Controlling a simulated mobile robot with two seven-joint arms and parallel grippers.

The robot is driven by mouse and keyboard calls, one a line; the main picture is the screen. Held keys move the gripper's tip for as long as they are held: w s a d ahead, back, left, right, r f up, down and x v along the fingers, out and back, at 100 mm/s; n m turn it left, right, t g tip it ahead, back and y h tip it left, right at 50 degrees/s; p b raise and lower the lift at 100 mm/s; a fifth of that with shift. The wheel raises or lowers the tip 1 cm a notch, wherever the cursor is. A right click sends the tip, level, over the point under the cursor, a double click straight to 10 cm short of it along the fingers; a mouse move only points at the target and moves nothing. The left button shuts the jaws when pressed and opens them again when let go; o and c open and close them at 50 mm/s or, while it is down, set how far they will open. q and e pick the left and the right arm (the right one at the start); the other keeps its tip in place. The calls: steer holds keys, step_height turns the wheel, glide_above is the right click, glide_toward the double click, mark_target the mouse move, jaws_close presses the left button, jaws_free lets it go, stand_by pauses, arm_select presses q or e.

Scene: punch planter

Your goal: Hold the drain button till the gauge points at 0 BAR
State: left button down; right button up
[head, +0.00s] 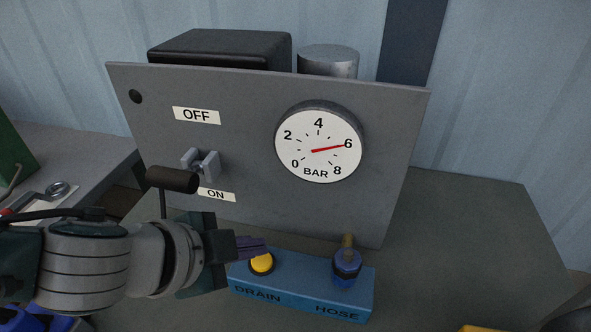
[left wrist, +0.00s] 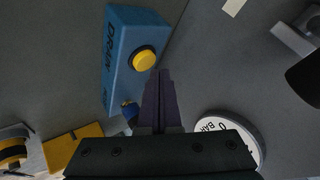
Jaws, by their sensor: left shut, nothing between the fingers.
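The yellow drain button (head: 262,264) sits on the left of a blue block (head: 300,291) marked DRAIN and HOSE. It also shows in the left wrist view (left wrist: 144,60), uncovered. The round gauge (head: 319,142) is on the grey panel, and its red needle points at about 6 BAR. My left gripper (head: 262,246) is shut and empty, its fingertips just behind and above the button in the head view. In the left wrist view the closed fingers (left wrist: 157,80) end beside the button; I cannot tell whether they touch it. My right gripper is not in view.
A lever with a dark handle (head: 172,179) stands between the OFF and ON labels, close above my left arm. A blue hose fitting (head: 347,264) is on the block's right. The grey panel (head: 240,200) rises behind. The bench at right (head: 470,230) is mostly clear.

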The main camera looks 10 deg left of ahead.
mark_target(254, 265)
arm_select(q)
steer(key=shift+f, duration=0.35)
steer(key=shift+f+b, duration=0.45)
stand_by(0.4)
steer(key=shift+r, duration=0.1)
stand_by(3.9)
steer(key=shift+r+p, duration=0.75)
steer(key=shift+p, duration=0.25)
steer(key=shift+r, duration=0.15)
step_height(254, 265, up, 5)
steer(key=p, duration=0.5)
